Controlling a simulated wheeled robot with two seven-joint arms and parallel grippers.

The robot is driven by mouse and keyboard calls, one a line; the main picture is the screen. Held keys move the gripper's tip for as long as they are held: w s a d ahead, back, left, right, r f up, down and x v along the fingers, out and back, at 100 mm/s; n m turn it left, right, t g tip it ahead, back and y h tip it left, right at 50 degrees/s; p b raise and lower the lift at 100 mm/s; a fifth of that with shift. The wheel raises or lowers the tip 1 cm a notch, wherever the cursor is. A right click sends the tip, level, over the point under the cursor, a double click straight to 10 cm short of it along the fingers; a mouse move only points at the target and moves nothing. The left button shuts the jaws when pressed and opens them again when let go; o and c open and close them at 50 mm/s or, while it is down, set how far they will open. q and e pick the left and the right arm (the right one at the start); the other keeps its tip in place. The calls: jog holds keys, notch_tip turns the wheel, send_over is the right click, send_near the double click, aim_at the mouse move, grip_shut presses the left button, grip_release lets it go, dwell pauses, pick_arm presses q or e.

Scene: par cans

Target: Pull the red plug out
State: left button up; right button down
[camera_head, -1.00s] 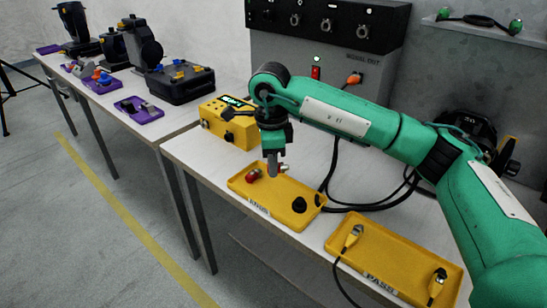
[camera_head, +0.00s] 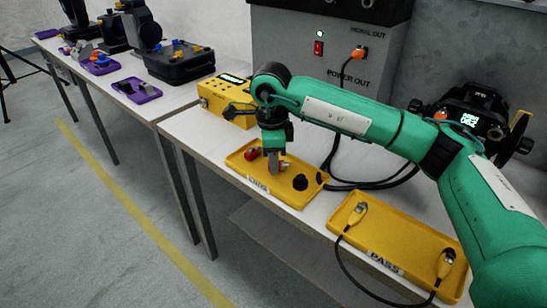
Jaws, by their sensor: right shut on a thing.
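An orange-red plug (camera_head: 359,53) sits in a socket on the grey power panel (camera_head: 300,60) at the back, with a black cable running down from it. My right gripper (camera_head: 276,166) points down, low over the yellow tray (camera_head: 240,163) on the front table. It is shut on a small greyish knob (camera_head: 284,166), mostly hidden by the fingers. It is well apart from the plug. A red knob (camera_head: 252,154) and a black knob (camera_head: 300,182) lie in the same tray. My left gripper is not in view.
A yellow meter (camera_head: 222,100) stands behind the tray at left. A yellow PASS tray (camera_head: 400,240) with cable ends is at right. A black device with a lit screen (camera_head: 470,119) stands behind my right arm. Black cables (camera_head: 375,183) cross the table.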

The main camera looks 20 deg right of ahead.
dwell(0.3)
jog(key=c, duration=1.2)
grip_release()
